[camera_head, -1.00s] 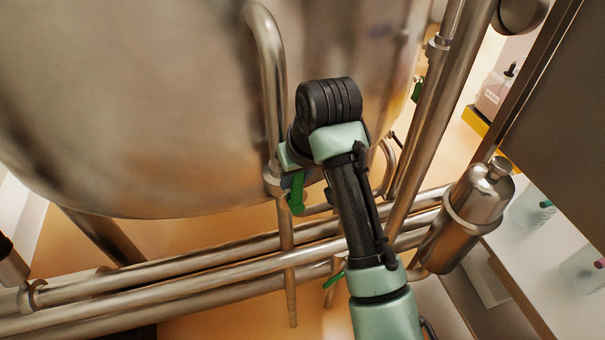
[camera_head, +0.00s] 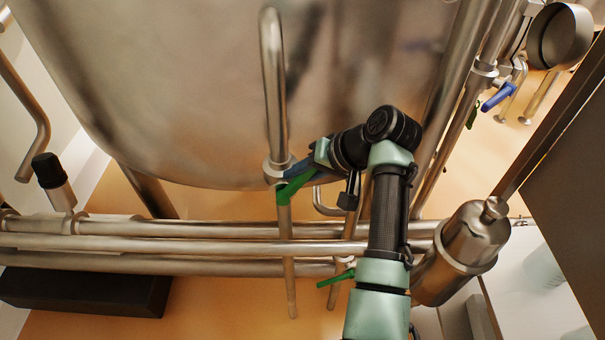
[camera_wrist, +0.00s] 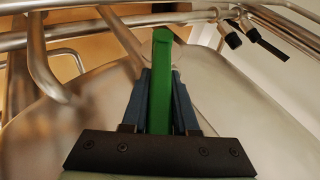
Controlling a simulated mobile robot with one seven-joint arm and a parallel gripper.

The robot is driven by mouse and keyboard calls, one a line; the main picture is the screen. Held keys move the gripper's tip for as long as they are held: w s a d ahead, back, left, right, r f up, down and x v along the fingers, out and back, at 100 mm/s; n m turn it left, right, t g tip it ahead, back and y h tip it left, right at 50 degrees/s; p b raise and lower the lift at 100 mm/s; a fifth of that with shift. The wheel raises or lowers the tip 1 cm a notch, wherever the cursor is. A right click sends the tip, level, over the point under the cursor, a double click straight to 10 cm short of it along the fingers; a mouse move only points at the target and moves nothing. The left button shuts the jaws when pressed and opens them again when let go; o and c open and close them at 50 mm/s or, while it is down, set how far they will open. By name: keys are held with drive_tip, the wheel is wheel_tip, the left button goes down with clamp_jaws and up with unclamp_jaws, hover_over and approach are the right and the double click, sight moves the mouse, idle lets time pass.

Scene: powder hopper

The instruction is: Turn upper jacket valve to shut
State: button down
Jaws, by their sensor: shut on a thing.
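The upper jacket valve (camera_head: 276,172) sits on a thin vertical steel pipe against the vessel's lower side. Its green lever (camera_head: 293,188) slants up and right from the pipe in the head view. My gripper (camera_head: 299,169) reaches the lever from the right. In the wrist view the green lever (camera_wrist: 161,85) runs lengthwise between my gripper's blue fingers (camera_wrist: 161,100), which are closed along both its sides. The valve's body is mostly hidden behind the lever's far end there.
A second green lever (camera_head: 335,278) is on a lower pipe, close left of my forearm. Horizontal pipes (camera_head: 180,243) run below the vessel (camera_head: 190,90). A steel canister (camera_head: 462,252) stands right of my arm. A blue-handled valve (camera_head: 497,97) is at upper right.

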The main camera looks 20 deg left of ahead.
drive_tip(key=shift+w+d, duration=0.1)
drive_tip(key=shift+w, duration=0.05)
idle(0.4)
drive_tip(key=c, duration=0.7)
unclamp_jaws()
drive_tip(key=shift+d, duration=0.1)
drive_tip(key=b+v, duration=0.2)
drive_tip(key=v, duration=0.5)
drive_tip(key=shift+d+r, duration=0.1)
drive_tip(key=shift+d, duration=0.1)
drive_tip(key=shift+d, duration=0.1)
